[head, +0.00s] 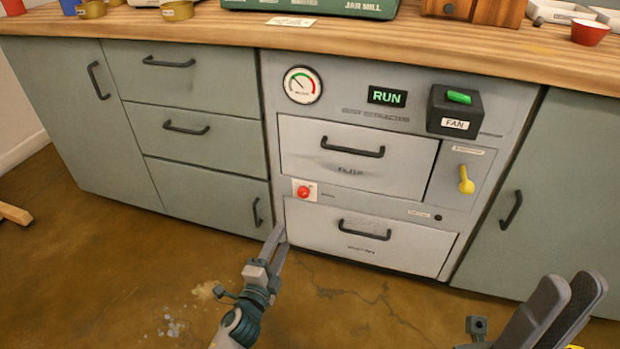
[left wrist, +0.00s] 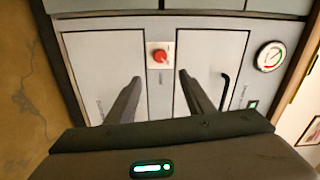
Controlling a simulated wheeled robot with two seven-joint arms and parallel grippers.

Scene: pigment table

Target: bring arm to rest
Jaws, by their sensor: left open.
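My left gripper (head: 276,242) reaches up in front of the dust extractor panel. Its fingertips are near the left edge of the lower drawer, below the red button (head: 303,192). In the left wrist view the two fingers (left wrist: 158,82) stand apart with nothing between them, and the red button (left wrist: 159,56) shows beyond the gap. My right gripper (head: 569,292) is at the bottom right, low in front of the cabinets. Its two dark fingers overlap in the picture, so its opening is unclear; no held object shows.
The extractor (head: 380,191) has a lit RUN sign (head: 387,97), a black FAN box (head: 455,112) with a green switch, and a yellow lever (head: 466,180). Grey-green cabinets (head: 75,120) flank it. The wooden worktop (head: 230,36) bears several items.

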